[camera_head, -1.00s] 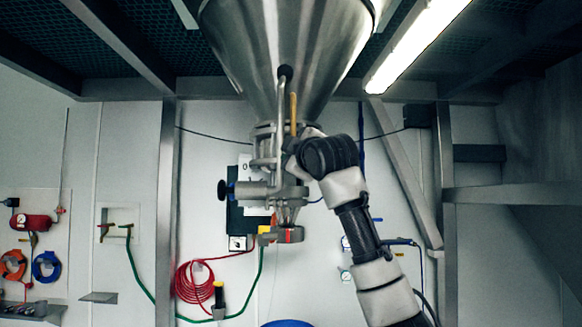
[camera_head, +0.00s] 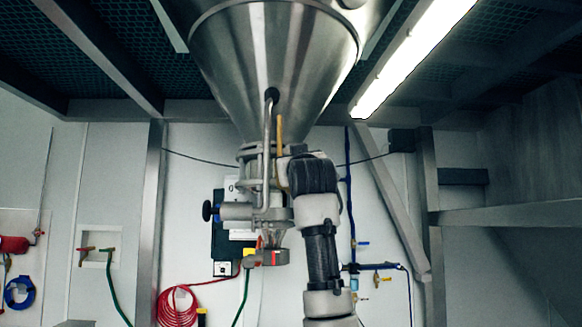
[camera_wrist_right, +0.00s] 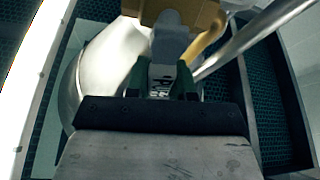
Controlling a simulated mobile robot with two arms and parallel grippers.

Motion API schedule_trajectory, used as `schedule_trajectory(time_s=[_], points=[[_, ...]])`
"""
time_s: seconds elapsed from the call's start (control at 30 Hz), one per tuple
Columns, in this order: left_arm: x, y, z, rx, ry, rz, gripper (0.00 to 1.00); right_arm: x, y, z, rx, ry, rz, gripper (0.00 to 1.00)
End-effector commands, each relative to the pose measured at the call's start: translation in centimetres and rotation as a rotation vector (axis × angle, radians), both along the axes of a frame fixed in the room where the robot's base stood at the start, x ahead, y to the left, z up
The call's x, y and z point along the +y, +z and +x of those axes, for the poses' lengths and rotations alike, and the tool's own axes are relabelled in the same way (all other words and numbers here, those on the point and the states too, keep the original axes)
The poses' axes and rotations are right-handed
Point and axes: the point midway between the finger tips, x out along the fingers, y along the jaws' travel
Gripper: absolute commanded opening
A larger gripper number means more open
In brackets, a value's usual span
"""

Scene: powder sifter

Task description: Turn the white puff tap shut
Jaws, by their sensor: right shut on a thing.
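The tap handle (camera_wrist_right: 163,74), a pale piece with partly hidden dark lettering, shows in the right wrist view. It sits below a brass-coloured body (camera_wrist_right: 188,14). The dark green fingers of my right gripper (camera_wrist_right: 160,88) are shut on it, one on each side. In the head view my right arm rises to the right side of the hopper's outlet, below the steel cone (camera_head: 272,70). My wrist hides the handle and most of the gripper there. A thin brass-coloured tube (camera_head: 280,136) rises beside the wrist. My left gripper is not in view.
A bent steel pipe (camera_head: 267,150) runs down close to the left of my right wrist. A side valve with a black knob (camera_head: 207,211) and a lower outlet (camera_head: 268,258) sit beneath the cone. A diagonal steel brace (camera_head: 392,205) stands to the right.

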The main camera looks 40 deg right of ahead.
Motion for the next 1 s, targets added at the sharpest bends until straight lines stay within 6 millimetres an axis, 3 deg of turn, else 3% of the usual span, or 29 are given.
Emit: schedule_trajectory(time_s=[0.4,0.93,0.97,1.0], points=[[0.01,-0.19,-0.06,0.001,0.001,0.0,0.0,-0.7,0.07,-0.56,-0.115,0.0,0.14,0.0],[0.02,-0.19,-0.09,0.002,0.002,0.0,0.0,-0.85,0.13,-0.72,-0.132,0.001,0.159,0.0],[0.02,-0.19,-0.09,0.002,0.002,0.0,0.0,-0.85,0.13,-0.72,-0.132,0.001,0.159,0.25],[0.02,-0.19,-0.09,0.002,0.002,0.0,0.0,-0.85,0.14,-0.72,-0.132,0.001,0.159,0.31]])
